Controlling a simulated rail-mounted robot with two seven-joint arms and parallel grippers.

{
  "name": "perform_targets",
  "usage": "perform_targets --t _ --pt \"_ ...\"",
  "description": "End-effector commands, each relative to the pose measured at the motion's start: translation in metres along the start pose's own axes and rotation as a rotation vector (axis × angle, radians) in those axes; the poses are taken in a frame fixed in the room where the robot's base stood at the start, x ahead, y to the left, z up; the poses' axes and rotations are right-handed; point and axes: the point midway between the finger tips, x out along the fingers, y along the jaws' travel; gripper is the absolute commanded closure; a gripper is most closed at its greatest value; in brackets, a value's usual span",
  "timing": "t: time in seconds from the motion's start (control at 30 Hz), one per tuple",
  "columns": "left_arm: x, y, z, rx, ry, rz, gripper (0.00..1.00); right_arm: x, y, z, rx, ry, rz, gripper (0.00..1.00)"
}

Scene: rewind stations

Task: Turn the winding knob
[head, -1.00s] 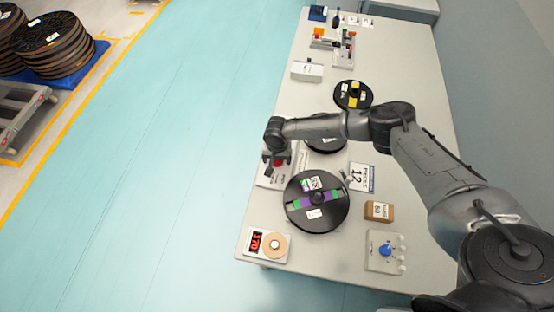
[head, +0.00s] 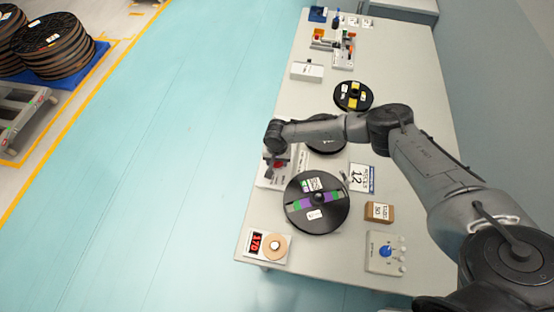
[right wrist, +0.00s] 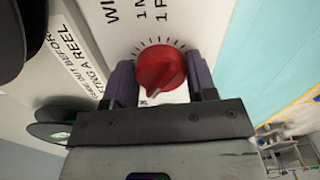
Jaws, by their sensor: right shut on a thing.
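The red winding knob (right wrist: 158,68) has a white pointer line and sits on a white panel (right wrist: 112,30) with black tick marks and lettering. My right gripper (right wrist: 161,76) is shut on the knob, with one dark finger on each side of it. In the head view, my right gripper (head: 276,154) is over the panel (head: 267,181) at the table's left edge. The red knob (head: 279,165) shows partly there beneath the wrist. My left gripper is not in view.
A red display reading 170 (head: 257,242), a box with a blue knob (head: 385,266) and a wooden block (head: 379,212) stand nearby. Another reel (head: 353,106) lies farther back.

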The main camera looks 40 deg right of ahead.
Motion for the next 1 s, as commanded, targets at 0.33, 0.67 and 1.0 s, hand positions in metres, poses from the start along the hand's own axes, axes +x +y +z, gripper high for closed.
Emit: perform_targets --t 0.33,0.67,1.0 --pt "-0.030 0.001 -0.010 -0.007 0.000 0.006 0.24 -0.010 -0.009 -0.001 -0.062 0.007 -0.015 0.72" --pt "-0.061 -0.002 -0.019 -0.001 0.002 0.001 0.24 -0.003 -0.001 0.001 -0.219 -0.002 -0.006 0.72" --pt "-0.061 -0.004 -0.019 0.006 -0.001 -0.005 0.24 -0.001 0.000 0.000 -0.385 0.000 -0.004 0.72"
